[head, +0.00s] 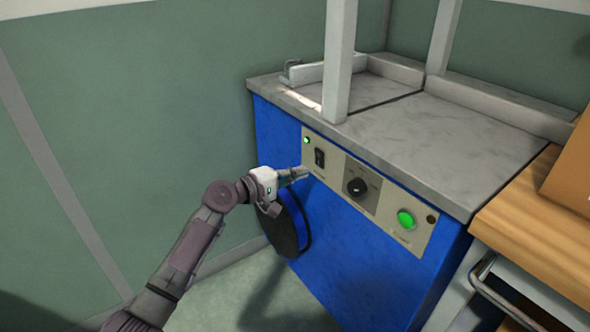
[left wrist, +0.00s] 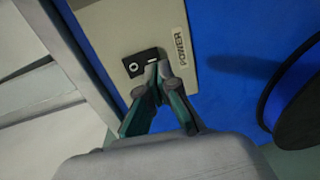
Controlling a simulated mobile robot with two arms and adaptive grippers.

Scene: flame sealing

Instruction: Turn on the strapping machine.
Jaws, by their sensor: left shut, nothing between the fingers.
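The strapping machine is a blue cabinet (head: 350,261) with a grey top. Its beige control panel (head: 384,206) carries a black rocker switch (head: 319,158), a black knob (head: 357,187) and a green button (head: 405,219). A small green lamp (head: 306,140) is lit above the switch. My left gripper (head: 304,173) is shut and empty, with its tips just below the switch. In the left wrist view the shut fingertips (left wrist: 158,70) are at the edge of the switch (left wrist: 140,63), beside the label POWER (left wrist: 175,47). I cannot tell whether they touch it. My right gripper is not in view.
A white frame post (head: 340,60) rises from the machine top. A wooden-topped cart (head: 535,235) with a cardboard box (head: 572,170) stands close at the right. The floor at the left is clear.

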